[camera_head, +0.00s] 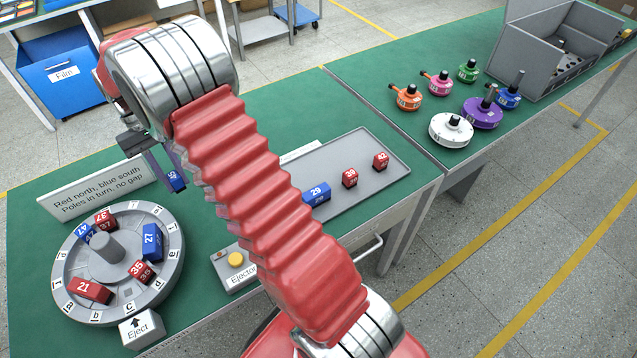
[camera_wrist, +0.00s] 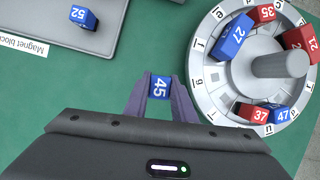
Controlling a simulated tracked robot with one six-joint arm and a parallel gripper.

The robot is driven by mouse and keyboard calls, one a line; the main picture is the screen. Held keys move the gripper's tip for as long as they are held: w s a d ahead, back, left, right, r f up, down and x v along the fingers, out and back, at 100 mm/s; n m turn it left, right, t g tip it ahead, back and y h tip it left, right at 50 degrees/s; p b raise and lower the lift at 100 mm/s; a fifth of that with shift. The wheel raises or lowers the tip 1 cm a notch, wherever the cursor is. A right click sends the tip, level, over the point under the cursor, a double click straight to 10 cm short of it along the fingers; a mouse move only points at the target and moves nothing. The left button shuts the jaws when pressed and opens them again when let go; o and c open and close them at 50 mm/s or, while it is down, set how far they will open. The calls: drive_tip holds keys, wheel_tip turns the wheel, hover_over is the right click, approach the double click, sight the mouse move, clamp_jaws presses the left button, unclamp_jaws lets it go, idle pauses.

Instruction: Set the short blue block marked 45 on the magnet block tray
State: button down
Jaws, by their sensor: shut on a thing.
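My gripper (camera_wrist: 159,84) is shut on the short blue block marked 45 (camera_wrist: 160,87) and holds it between its fingertips. In the head view the block (camera_head: 177,181) hangs in the air left of my red arm, above the green bench. The grey magnet block tray (camera_head: 345,150) lies on the bench to the right, partly hidden by my arm. It carries a blue block 29 (camera_head: 316,193) and two small red blocks (camera_head: 349,177) (camera_head: 380,160). The wrist view shows part of the tray (camera_wrist: 45,12) at upper left, with blue block 52 (camera_wrist: 82,17) on it.
A round grey rotor (camera_head: 62,268) with several red and blue blocks and a central post stands at front left. A sign (camera_head: 98,190) stands behind it. An ejector box with a yellow button (camera_head: 235,260) is between rotor and tray. Coloured motors (camera_head: 450,129) stand farther right.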

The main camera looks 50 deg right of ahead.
drive_tip(key=s+d+r+m+t+y, duration=0.1)
drive_tip(key=s+d+m+t+y, duration=0.15)
drive_tip(key=d+m, duration=0.45)
drive_tip(key=s+d+r+m+t+y, duration=0.1)
drive_tip(key=s+d+m+y, duration=0.1)
drive_tip(key=s+d+m, duration=0.4)
drive_tip(key=r+m+t+h, duration=0.25)
drive_tip(key=m+t, duration=0.25)
drive_tip(key=m, duration=1.1)
hover_over(296, 178)
drive_tip(key=f, duration=0.1)
drive_tip(key=shift+w+d, duration=0.1)
drive_tip(key=shift+f, duration=0.1)
drive_tip(key=shift+f, duration=3.05)
drive_tip(key=shift+f, duration=1.85)
drive_tip(key=shift+f, duration=0.1)
